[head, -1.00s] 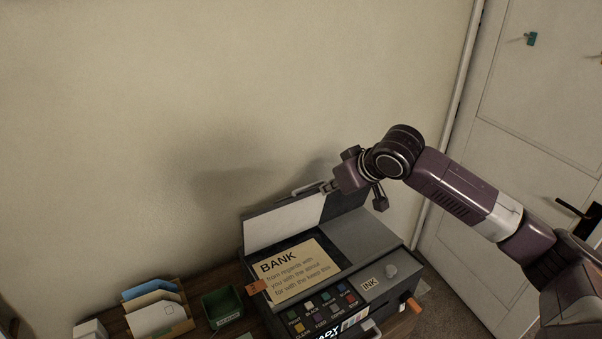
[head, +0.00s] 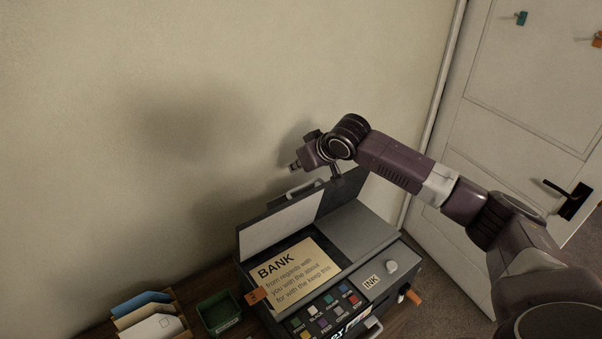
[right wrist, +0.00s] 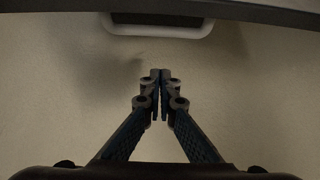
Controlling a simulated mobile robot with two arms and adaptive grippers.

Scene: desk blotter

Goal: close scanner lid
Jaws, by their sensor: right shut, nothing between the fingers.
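The scanner (head: 352,238) sits on the desk with its lid (head: 277,229) raised, white underside facing the front. A handle (head: 305,187) sticks up at the lid's top edge; a pale handle bar (right wrist: 158,28) and a dark edge also show at the top of the right wrist view. A sheet headed BANK (head: 292,268) lies on the scanner bed. My right gripper (head: 294,166) is shut and empty, above the lid's top edge and close to the wall. In the wrist view its fingertips (right wrist: 160,74) meet, apart from the handle. My left gripper is not in view.
A green bin (head: 219,312) and a sorter with envelopes (head: 152,318) stand left of the scanner. The wall (head: 150,130) is close behind the lid. An orange knob (head: 413,297) juts from the scanner's right side. A door (head: 520,120) stands at right.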

